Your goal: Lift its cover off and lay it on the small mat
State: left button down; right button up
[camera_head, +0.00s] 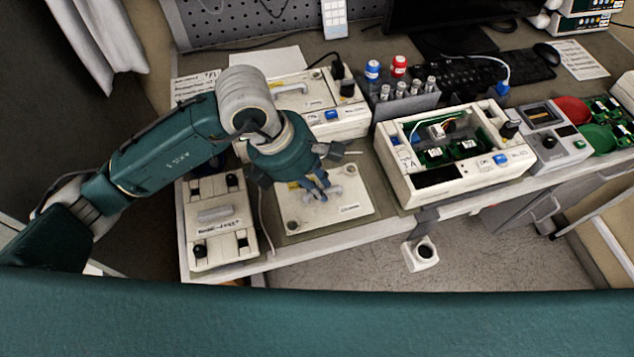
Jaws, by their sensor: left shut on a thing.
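An open infusion pump (487,168) stands right of centre, with green circuit boards and wires showing inside. A flat cream cover (346,209) with a grey handle lies level over the small olive mat (383,205) near the bench's front edge. I cannot tell whether its underside touches the mat. My left gripper (320,189) comes down over the cover from above left and is shut on its handle. The gripper and wrist hide part of the cover's back left. My right gripper is not in view.
A closed pump (345,122) with a handled lid stands behind my left wrist. A cream box (216,225) is close left of the cover. A rack of vials (405,103) stands behind the open pump. A tester (556,148) and red and green bowls are at the right.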

pick_arm(q)
jog(key=shift+f, duration=0.1)
jog(key=c, duration=1.6)
grip_release()
jog(key=shift+r+p, duration=1.65)
jog(key=shift+r, duration=1.85)
